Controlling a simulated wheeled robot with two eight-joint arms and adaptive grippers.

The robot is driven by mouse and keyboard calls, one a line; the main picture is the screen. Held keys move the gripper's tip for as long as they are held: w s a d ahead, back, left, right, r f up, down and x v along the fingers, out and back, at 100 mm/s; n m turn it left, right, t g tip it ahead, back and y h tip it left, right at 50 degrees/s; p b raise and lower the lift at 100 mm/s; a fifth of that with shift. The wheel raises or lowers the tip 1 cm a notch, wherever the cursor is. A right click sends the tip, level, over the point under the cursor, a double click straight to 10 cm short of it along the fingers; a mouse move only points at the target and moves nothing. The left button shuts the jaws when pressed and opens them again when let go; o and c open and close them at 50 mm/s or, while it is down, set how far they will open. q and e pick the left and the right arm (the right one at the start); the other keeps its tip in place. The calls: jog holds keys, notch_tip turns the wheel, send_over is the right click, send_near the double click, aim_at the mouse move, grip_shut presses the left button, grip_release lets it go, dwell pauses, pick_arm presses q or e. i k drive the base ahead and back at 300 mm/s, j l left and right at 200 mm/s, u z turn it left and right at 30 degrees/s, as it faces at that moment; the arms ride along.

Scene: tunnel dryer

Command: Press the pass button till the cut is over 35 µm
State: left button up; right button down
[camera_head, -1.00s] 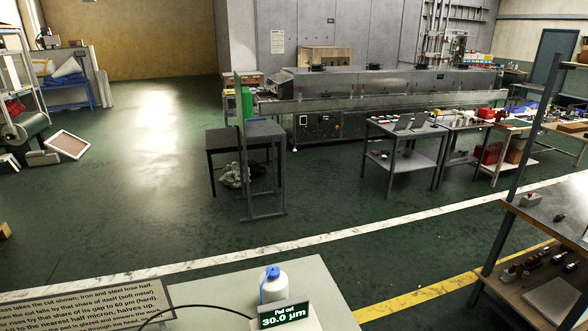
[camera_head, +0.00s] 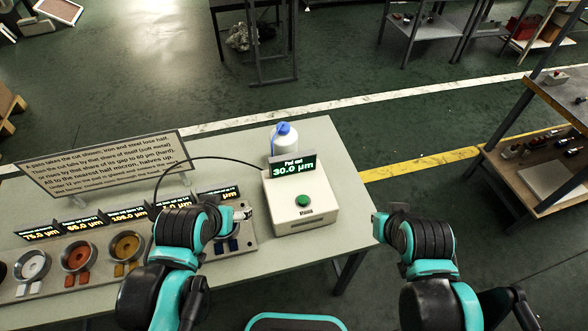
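A cream box (camera_head: 318,215) stands on the pale table. It has a round green button (camera_head: 302,200) on its top and a display (camera_head: 293,168) at its back reading "Pad cut 30.0 µm". My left gripper (camera_head: 246,212) is just left of the box, apart from the button, over a panel with blue parts. My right gripper (camera_head: 376,217) is right of the box, near the table's right edge. Both grippers are small and foreshortened here, so their finger opening is unclear. I see nothing held in either.
Several round dishes (camera_head: 79,255) with small displays line the table's left side, partly hidden by my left arm. A text board (camera_head: 105,165) stands behind them. A blue-capped white bottle (camera_head: 284,140) and a black cable are behind the box. A shelf table (camera_head: 540,170) stands right.

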aim_at(303, 200)
jog(key=j+z, duration=0.15)
jog(key=j, duration=0.3)
jog(key=k+j+z, duration=0.2)
jog(key=j, duration=0.25)
jog(key=j+z, duration=0.15)
jog(key=j, duration=0.3)
jog(key=k+j+z, duration=0.15)
jog(key=j, duration=0.3)
